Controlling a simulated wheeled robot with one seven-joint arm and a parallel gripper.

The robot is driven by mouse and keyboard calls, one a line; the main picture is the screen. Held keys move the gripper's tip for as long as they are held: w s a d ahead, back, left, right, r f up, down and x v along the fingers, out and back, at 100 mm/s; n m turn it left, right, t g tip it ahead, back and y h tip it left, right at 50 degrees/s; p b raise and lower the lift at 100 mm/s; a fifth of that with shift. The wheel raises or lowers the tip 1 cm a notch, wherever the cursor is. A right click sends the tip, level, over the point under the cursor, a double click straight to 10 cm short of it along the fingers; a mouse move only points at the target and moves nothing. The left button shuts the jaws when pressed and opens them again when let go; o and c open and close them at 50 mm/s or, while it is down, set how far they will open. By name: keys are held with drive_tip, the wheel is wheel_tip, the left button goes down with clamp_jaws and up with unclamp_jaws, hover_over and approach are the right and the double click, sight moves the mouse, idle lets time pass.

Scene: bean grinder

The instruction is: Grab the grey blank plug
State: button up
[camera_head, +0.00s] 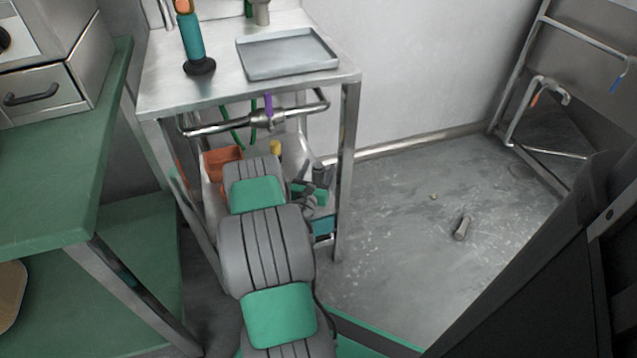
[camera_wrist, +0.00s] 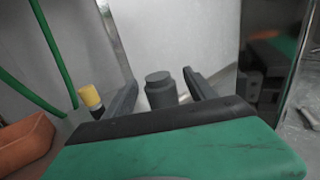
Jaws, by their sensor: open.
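A dark grey cylinder with a narrower stepped top, which looks like the grey blank plug (camera_wrist: 161,91), stands upright in the wrist view. My gripper (camera_wrist: 163,88) is open, with one dark finger to the left of the plug and one to the right. Gaps show on both sides, so neither finger visibly touches it. The plug's lower part is hidden behind the dark and green gripper body. In the head view, my arm reaches to the lower level of the metal table, and my gripper (camera_head: 309,197) is small and partly hidden there.
An orange bin (camera_head: 222,162) and a yellow-topped item (camera_head: 276,147) are close to my arm. The metal table (camera_head: 215,95), its pipe (camera_head: 215,127) and its front leg (camera_head: 345,170) surround the reach. A small grey piece (camera_head: 463,227) lies on the open floor.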

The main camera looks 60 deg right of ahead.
drive_tip(key=shift+d, duration=0.15)
drive_tip(key=shift+c, duration=0.4)
clamp_jaws()
drive_tip(key=shift+w+r, duration=0.1)
idle(0.4)
